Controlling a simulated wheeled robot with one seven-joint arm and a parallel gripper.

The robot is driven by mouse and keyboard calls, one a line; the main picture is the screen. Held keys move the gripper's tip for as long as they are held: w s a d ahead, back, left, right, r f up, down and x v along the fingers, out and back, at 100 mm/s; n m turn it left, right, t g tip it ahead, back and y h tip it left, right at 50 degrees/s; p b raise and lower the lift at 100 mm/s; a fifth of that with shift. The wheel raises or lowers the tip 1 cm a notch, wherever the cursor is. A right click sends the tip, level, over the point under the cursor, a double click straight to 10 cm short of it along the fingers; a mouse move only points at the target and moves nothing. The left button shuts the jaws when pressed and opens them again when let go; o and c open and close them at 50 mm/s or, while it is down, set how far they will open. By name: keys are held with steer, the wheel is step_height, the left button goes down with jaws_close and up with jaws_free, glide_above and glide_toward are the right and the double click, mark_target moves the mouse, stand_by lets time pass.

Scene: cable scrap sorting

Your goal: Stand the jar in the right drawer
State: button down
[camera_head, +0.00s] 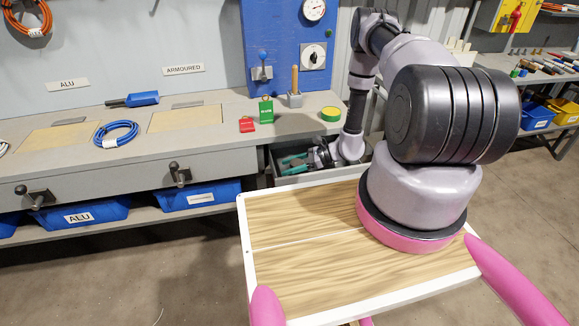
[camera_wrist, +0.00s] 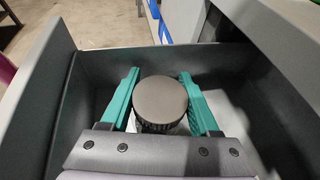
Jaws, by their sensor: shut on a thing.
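The jar (camera_wrist: 160,98) shows in the wrist view as a round grey-brown lid seen from above, with a ribbed edge below it. My gripper (camera_wrist: 161,92) has its two teal fingers on either side of the jar and is shut on it. Both are inside the open drawer (camera_wrist: 97,62), between its dark walls. In the head view my gripper (camera_head: 292,163) is down in the open right drawer (camera_head: 317,178), and my arm hides much of the drawer. The jar cannot be made out there. Whether its base touches the drawer floor cannot be told.
Blue bins (camera_head: 200,197) stand on the shelf below. The drawer's walls closely surround my gripper.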

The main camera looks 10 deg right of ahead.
steer(key=shift+c, duration=0.6)
jaws_free()
steer(key=shift+r, duration=0.1)
steer(key=v, duration=1.2)
steer(key=a+r+n+g+h, duration=0.15)
steer(key=r+n, duration=0.35)
steer(key=r, duration=1.1)
steer(key=a+r+n+g+h, duration=0.1)
steer(key=a+r+n+h, duration=0.2)
steer(key=r, duration=1.4)
steer(key=s+r+n+t+h, duration=0.6)
steer(key=s+r+n, duration=0.2)
steer(key=s+r, duration=1.2)
step_height(320, 180, up, 3)
steer(key=shift+s+a+r+t+h, duration=0.15)
steer(key=shift+a+t+h, duration=0.1)
steer(key=shift+t+h, duration=0.1)
